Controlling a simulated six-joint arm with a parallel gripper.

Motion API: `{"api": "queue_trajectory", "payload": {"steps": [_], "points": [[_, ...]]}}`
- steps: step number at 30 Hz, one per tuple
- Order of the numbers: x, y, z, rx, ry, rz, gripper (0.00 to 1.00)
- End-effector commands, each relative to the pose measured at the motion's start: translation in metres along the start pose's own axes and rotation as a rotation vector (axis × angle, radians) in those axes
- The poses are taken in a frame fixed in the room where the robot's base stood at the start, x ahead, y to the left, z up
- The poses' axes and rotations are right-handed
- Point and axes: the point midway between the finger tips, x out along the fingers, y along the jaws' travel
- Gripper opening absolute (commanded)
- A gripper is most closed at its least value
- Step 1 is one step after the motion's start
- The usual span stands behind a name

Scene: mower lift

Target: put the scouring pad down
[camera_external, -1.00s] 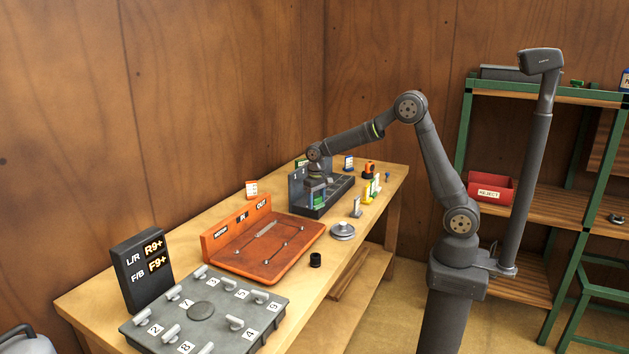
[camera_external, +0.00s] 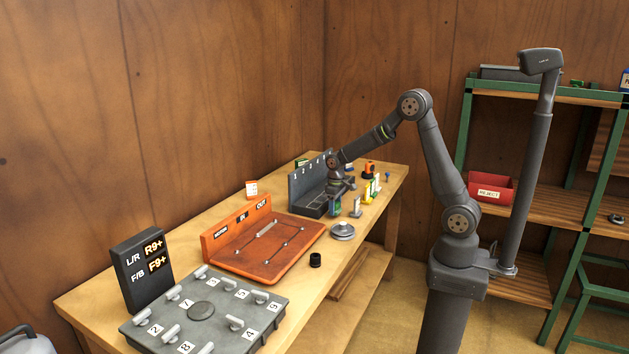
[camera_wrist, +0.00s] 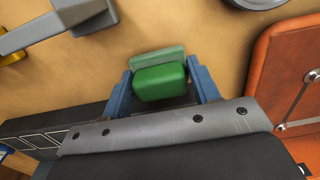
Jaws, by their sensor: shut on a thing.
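My gripper (camera_external: 336,209) is over the workbench, at the right front side of the dark compartment tray (camera_external: 306,206). In the wrist view, the blue fingers of my gripper (camera_wrist: 162,84) are shut on the green scouring pad (camera_wrist: 160,80), one finger at each side. The pad has a darker green face and a paler green layer. Bare tan bench top (camera_wrist: 190,22) shows beyond it.
The orange board (camera_external: 265,258) lies to the left, and its edge shows in the wrist view (camera_wrist: 268,65). A metal disc stack (camera_external: 343,232) and a small grey stand (camera_external: 357,209) are nearby. Several small coloured items stand to the right. A black ring (camera_external: 315,260) lies farther forward.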

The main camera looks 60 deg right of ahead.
Motion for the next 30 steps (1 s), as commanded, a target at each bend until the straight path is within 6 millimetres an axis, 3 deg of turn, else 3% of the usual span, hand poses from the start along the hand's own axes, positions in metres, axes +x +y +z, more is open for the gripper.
{"api": "queue_trajectory", "payload": {"steps": [10, 14, 23, 30], "points": [[-0.001, -0.001, -0.001, 0.0, 0.0, 0.0, 0.33], [-0.009, -0.009, -0.008, -0.016, 0.001, 0.0, 0.33], [-0.07, -0.066, -0.066, -0.103, 0.005, 0.0, 0.33], [-0.133, -0.116, -0.114, -0.165, 0.005, 0.0, 0.33]]}}
